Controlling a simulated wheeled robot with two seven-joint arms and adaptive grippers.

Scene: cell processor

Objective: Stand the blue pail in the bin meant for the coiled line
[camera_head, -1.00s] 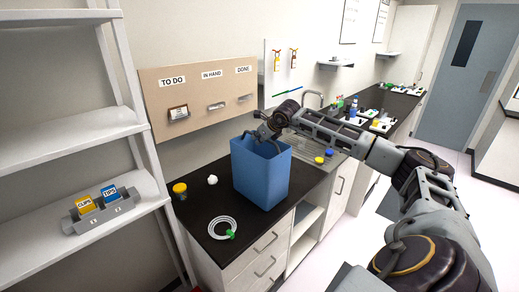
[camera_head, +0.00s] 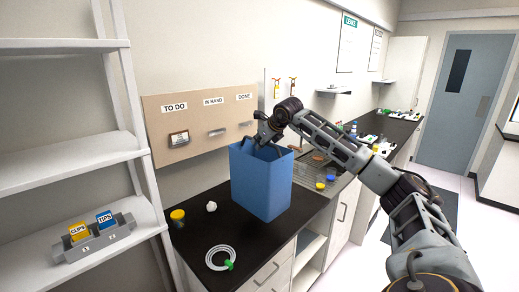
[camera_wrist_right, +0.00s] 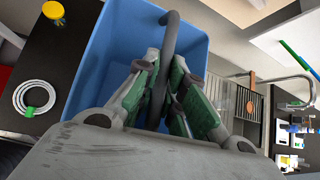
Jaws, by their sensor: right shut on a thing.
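The blue pail (camera_head: 262,185) hangs upright from my right gripper (camera_head: 264,138), over the black counter, and looks to be a little above it. In the wrist view the gripper's green-padded fingers (camera_wrist_right: 174,95) are closed on the pail's dark handle (camera_wrist_right: 170,38), with the pail's blue wall (camera_wrist_right: 95,60) around and below them. The coiled line (camera_head: 219,257), white with a green clip, lies on the counter to the left and nearer; it also shows in the wrist view (camera_wrist_right: 35,97). I see no bin clearly meant for the line. My left gripper is out of view.
A yellow-lidded jar (camera_head: 178,216) and a small white lump (camera_head: 211,206) stand left of the pail. A white shelf (camera_head: 75,177) at left bears a grey holder (camera_head: 98,240) with CLIPS and TIPS boxes. A TO DO board (camera_head: 195,122) is behind; a sink (camera_head: 318,160) is at right.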

